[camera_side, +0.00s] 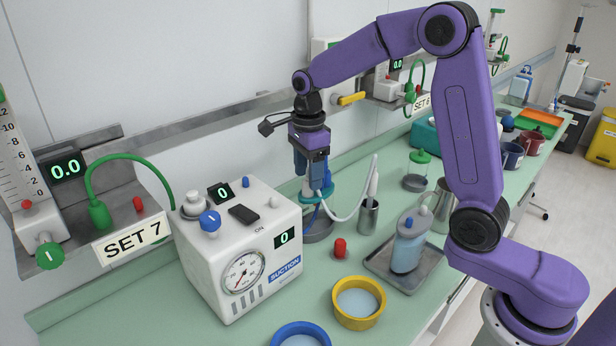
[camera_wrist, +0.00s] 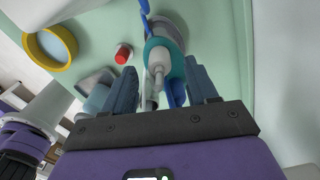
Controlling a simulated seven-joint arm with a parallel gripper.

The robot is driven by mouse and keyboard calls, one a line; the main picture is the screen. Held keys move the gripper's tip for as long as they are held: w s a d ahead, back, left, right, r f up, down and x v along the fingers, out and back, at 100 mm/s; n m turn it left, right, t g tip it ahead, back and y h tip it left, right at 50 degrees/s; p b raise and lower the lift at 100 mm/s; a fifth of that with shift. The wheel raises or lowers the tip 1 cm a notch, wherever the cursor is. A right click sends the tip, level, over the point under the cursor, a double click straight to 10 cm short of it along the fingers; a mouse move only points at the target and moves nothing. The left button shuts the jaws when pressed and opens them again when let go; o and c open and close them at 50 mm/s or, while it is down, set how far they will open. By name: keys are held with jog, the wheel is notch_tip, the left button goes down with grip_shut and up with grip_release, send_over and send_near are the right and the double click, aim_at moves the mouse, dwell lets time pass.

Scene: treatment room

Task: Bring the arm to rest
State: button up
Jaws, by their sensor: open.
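My purple arm is bent over the green counter (camera_side: 240,318). My gripper (camera_side: 317,188) points down, with its blue fingers just above or at a teal-lidded jar (camera_side: 313,222) beside the white suction unit (camera_side: 250,225). In the wrist view my gripper (camera_wrist: 163,72) is open, its two fingers apart on either side of the teal lid (camera_wrist: 155,45) and its pale hose fitting. I cannot tell whether the fingers touch the lid. The jar's upper part is partly hidden by the fingers in the side view.
A metal cup (camera_side: 369,216) with a white-hosed wand stands right of the jar. A red cap (camera_side: 340,249), a yellow bowl (camera_side: 358,318) and a tray (camera_side: 408,283) with a bottle (camera_side: 408,245) are nearer. Wall rail and flowmeter fittings lie behind. Space above the jar's right side is clear.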

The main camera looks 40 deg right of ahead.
jog(key=shift+r, duration=2.2)
jog(key=shift+s+a+n, duration=0.35)
jog(key=shift+s+n, duration=0.05)
jog(key=shift+n, duration=0.2)
jog(key=s+a+f+n, duration=0.1)
jog(key=s+a+n, duration=0.3)
jog(key=s+n, duration=1.05)
jog(key=s+d+f+n, duration=0.1)
jog(key=s+d+n, duration=0.1)
jog(key=s+n, duration=0.6)
jog(key=s+d+f+n, duration=0.2)
jog(key=s+d+n, duration=0.1)
jog(key=s+n, duration=0.5)
jog(key=shift+s+f+n, duration=0.25)
jog(key=shift+s+n, duration=0.1)
jog(key=shift+n, duration=0.6)
